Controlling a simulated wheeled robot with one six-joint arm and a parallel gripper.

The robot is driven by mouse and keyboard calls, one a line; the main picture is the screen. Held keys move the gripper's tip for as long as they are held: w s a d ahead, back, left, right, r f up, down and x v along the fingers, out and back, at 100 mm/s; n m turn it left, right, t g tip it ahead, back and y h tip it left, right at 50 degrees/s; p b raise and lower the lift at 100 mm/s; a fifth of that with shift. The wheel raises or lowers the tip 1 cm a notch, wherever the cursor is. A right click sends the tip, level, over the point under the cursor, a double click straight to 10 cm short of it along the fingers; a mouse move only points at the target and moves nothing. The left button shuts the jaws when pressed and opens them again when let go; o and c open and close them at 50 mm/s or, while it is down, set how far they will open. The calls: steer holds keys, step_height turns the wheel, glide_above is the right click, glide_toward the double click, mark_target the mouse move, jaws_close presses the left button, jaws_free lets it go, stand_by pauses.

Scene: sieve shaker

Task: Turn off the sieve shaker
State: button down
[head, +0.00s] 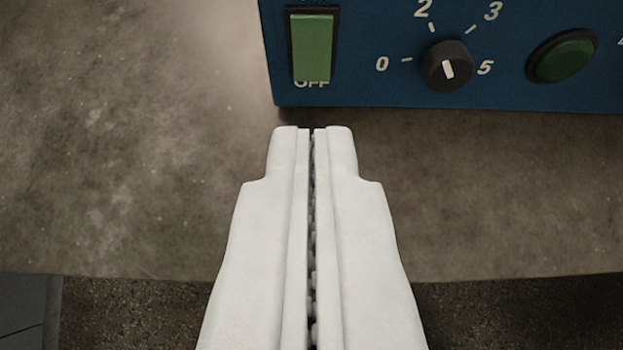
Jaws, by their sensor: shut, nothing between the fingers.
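The sieve shaker's blue control panel (380,75) fills the upper right of the head view, cut off at the top and right. A green rocker switch (312,47) sits at its left end, with "OFF" partly covered below it. A black knob (447,66) with a white mark and a scale of numbers is to its right. A round green button (562,57) is further right. My gripper (312,129) is white, shut and empty. In the picture its tips are just below the panel's lower edge, under the rocker switch, and appear apart from it.
The panel stands over a grey-brown worktop (130,150), which is bare to the left and below the panel. The worktop's front edge runs across the lower part of the view. A dark speckled floor (500,315) shows beyond that edge, with grey tiles (22,310) at the lower left.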

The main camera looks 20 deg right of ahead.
mark_target(307, 68)
steer(key=v, duration=0.3)
stand_by(0.4)
steer(key=shift+s+a+f, duration=0.15)
steer(key=shift+a+f, duration=0.05)
steer(key=shift+f, duration=0.4)
steer(key=shift+f, duration=0.1)
steer(key=x, duration=1.4)
steer(key=shift+a, duration=0.1)
